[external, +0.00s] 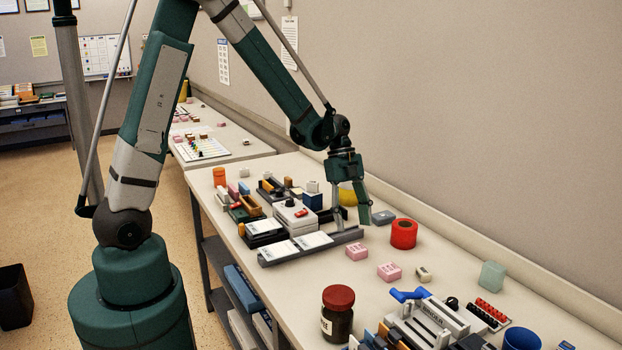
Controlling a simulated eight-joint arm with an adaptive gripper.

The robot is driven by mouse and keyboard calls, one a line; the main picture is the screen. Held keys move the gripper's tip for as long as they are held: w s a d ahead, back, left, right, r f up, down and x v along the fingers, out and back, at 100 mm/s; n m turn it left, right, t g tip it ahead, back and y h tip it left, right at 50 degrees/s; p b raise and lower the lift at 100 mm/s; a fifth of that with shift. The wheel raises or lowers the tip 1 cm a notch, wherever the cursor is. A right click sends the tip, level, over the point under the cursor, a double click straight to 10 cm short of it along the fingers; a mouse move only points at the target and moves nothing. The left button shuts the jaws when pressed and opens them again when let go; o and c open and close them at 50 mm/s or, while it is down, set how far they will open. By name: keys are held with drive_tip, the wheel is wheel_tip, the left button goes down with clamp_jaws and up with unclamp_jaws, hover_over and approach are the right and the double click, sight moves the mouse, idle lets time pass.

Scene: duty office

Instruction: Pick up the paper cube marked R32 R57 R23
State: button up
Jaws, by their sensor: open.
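Two pale pink blocks with dark print stand on the table: one pink block (356,252) lies just below my gripper in the picture, and another pink block (389,271) is to its right and nearer. A small cream block with a dark mark (424,274) stands right of them. The print is too small to read, so I cannot tell which is the cube marked R32 R57 R23. My gripper (352,223) points down above the table, fingers spread, with nothing seen between them.
A red tape roll (403,234) and a grey block (383,217) stand right of my gripper. A dark tray (310,248) with white cards is at left. A red-capped jar (338,312) and grey rack (425,320) are nearer. A pale green block (492,276) is at right.

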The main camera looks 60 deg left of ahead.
sight(359, 251)
drive_tip(key=shift+f, duration=0.1)
drive_tip(key=shift+x, duration=1.15)
drive_tip(key=shift+x, duration=2.65)
drive_tip(key=shift+s, duration=0.15)
drive_tip(key=c, duration=1)
